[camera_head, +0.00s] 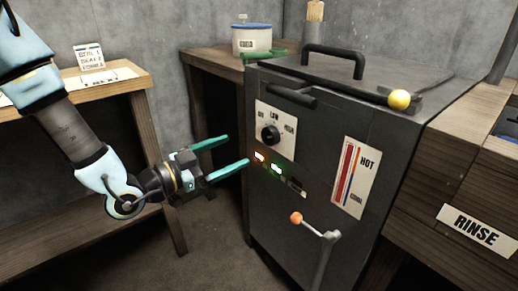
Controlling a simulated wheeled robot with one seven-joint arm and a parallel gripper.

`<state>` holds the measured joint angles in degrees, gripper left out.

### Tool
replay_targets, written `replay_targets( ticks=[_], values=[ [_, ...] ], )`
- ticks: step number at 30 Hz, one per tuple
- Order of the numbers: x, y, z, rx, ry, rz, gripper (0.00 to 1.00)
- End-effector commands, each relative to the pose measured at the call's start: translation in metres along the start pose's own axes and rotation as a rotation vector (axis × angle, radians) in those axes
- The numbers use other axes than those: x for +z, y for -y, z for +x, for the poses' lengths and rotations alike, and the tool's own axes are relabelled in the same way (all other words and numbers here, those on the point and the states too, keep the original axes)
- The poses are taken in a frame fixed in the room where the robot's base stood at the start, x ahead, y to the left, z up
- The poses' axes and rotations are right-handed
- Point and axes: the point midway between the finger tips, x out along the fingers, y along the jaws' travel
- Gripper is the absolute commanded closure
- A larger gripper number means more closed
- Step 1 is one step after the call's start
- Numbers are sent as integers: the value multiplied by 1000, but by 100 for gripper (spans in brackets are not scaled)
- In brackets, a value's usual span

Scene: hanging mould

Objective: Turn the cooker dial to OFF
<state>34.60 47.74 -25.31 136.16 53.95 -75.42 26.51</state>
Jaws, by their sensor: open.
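The cooker (345,110) is a dark grey metal box with a lid in the middle of the view. Its dial (270,135) is a small black knob on a white plate (287,146) marked with LOW and HIGH and a third label at the left, too small to read surely. The knob's pointer is too small to read. My gripper (229,150) has two green fingers, open and empty. It is left of the dial in the picture, fingers pointing toward the cooker front, with nothing between them. I cannot tell how far the fingertips are from the panel.
Below the dial are small lights, orange (260,156) and green (277,169). A HOT gauge (355,177) and a lever with an orange knob (296,218) are on the cooker front. A yellow ball knob (399,99) is at the lid. Wooden benches stand left and right.

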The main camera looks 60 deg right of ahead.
Motion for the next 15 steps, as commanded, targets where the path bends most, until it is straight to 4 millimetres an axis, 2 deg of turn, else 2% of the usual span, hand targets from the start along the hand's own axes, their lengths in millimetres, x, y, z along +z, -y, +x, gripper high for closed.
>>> replay_targets(
  ticks=[5,15],
  values=[
    [-2,-1,21,3,-6,2,6],
    [-1,0,82,1,-3,1,6]
  ],
)
